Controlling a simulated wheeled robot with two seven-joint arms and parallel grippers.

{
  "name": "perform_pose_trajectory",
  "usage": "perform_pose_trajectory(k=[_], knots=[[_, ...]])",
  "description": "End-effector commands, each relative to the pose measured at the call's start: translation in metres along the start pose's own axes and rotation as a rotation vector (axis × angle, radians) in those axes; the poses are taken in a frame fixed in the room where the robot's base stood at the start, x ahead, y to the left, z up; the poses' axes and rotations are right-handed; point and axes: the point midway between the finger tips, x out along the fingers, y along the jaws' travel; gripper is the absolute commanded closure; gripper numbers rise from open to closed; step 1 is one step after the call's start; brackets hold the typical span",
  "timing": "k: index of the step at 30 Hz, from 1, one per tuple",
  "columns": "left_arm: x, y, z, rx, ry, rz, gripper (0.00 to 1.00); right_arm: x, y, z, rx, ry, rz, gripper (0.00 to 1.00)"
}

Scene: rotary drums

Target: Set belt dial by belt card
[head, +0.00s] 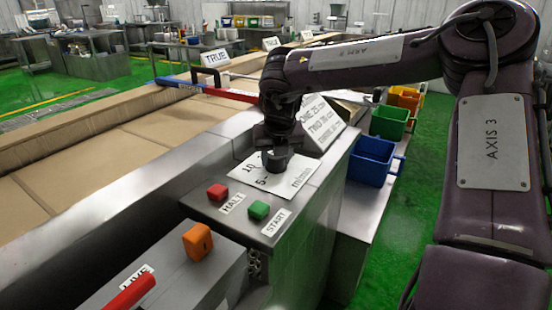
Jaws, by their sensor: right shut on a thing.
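The belt dial (276,163) is a dark knob on a white scale plate (246,174) on the steel control panel. The plate shows 10, 5 and m/min. My right gripper (275,150) points down from above and is shut on the dial, hiding most of it and part of the scale; I cannot tell where the dial points. The belt card (322,120) is a tilted white card with printed lines just behind the gripper. My right wrist covers its left part, and its text is only partly readable. My left gripper is not in view.
On the panel are a red HALT button (217,192) and a green START button (258,210). Nearer are an orange block-like control (197,241) and a red handle (131,291) beside a LIVE label. A blue bin (371,162) stands at right; cardboard-coloured belts (120,145) run at left.

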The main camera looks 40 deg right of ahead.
Motion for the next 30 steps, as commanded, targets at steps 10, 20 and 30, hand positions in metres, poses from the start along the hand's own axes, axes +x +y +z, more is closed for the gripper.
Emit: perform_pose_trajectory(k=[10,20,30], knots=[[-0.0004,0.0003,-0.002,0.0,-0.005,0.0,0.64,0.0,0.0003,0.0008,0.255,-0.003,-0.108,0.81],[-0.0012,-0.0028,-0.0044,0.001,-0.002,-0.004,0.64,-0.0004,0.0004,0.0007,0.39,-0.002,-0.161,0.81],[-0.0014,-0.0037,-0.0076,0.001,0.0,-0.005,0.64,-0.0007,0.0002,0.0009,0.422,-0.001,-0.173,0.81]])
